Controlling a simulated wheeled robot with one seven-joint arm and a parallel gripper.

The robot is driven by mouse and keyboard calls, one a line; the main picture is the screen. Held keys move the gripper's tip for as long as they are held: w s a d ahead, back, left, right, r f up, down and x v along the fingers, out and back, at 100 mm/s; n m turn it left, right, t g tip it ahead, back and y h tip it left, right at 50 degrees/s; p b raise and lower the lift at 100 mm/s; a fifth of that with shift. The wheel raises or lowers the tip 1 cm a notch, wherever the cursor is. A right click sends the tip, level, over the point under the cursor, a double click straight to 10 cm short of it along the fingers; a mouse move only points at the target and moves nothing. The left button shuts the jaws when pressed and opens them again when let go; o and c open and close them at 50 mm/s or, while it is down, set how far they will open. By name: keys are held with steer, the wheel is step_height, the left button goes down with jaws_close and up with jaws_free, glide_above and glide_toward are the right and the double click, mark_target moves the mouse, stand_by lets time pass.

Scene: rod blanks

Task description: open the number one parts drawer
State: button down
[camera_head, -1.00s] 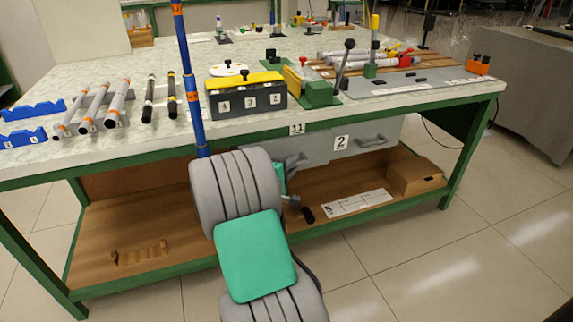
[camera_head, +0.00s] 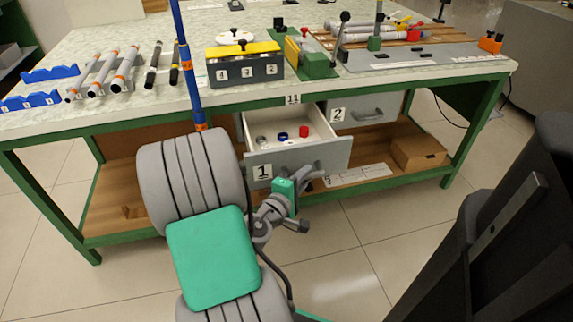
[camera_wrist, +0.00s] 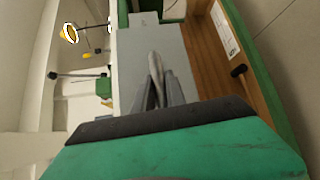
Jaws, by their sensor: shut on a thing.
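The number one drawer (camera_head: 333,157) stands open under the bench, pulled out toward me, its grey front marked with a "1" label (camera_head: 262,172). Inside its white tray lie a red cylinder (camera_head: 304,131), a blue ring (camera_head: 283,136) and a grey ring (camera_head: 261,140). My gripper (camera_head: 308,178) is at the drawer front, shut on its handle; the arm and fingers hide most of the handle. In the wrist view my gripper's fingers (camera_wrist: 157,90) close together on the handle (camera_wrist: 155,64), against the grey drawer front (camera_wrist: 127,60).
The number two drawer (camera_head: 387,107) is closed on the right. The lower shelf holds a cardboard box (camera_head: 418,153) and a white label strip (camera_head: 358,174). The benchtop carries rods, blue racks (camera_head: 30,102) and a numbered block (camera_head: 245,70). Floor in front is open.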

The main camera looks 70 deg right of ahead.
steer(key=shift+s+a, duration=0.3)
steer(key=c, duration=1.4)
jaws_free()
steer(key=shift+o, duration=0.2)
steer(key=shift+w, duration=0.1)
steer(key=p+v, duration=0.1)
steer(key=v, duration=0.6)
steer(key=shift+a, duration=0.4)
